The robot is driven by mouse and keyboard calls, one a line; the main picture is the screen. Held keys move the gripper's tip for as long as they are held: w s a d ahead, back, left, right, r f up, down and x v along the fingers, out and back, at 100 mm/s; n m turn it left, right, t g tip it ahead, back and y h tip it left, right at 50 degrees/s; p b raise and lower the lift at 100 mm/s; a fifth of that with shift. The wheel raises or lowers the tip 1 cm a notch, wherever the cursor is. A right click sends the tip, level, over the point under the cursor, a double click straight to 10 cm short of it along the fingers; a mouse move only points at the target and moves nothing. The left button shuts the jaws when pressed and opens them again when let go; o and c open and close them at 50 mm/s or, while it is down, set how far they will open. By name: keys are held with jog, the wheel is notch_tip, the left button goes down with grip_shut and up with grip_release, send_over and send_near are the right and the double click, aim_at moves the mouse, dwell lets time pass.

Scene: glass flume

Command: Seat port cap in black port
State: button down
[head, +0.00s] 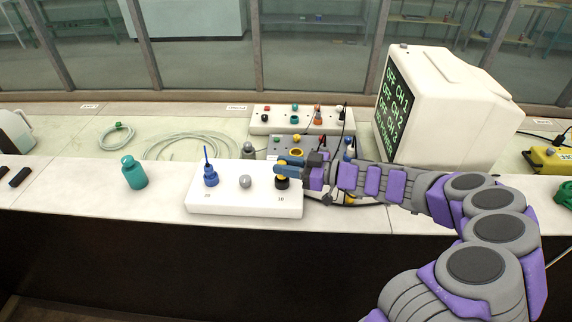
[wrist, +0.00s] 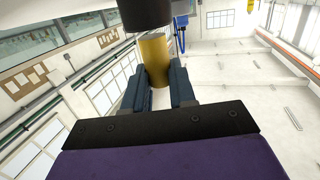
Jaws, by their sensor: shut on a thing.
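My gripper (head: 283,166) is over the right end of a white block (head: 245,204). In the wrist view its blue fingers (wrist: 158,88) are shut on a yellow cylinder (wrist: 155,58), which seems to be the port cap. A wider black cylindrical piece (wrist: 145,12) meets the yellow one at the top of that view. The fingers hide most of the cap. I cannot tell how deep it sits in the port.
The block also bears a blue fitting (head: 211,179) and a grey ball-topped one (head: 245,181). Behind are fitting panels (head: 258,124), coiled tubing (head: 185,142) and a big white monitor (head: 440,105). The counter's front edge is close.

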jog(key=shift+f, duration=1.3)
jog(key=c, duration=0.8)
grip_release()
jog(key=shift+c, duration=0.2)
jog(key=shift+d, duration=0.1)
jog(key=p+v, duration=0.2)
jog(key=v, duration=1.5)
jog(key=shift+d+p, duration=0.15)
jog(key=shift+p, duration=0.15)
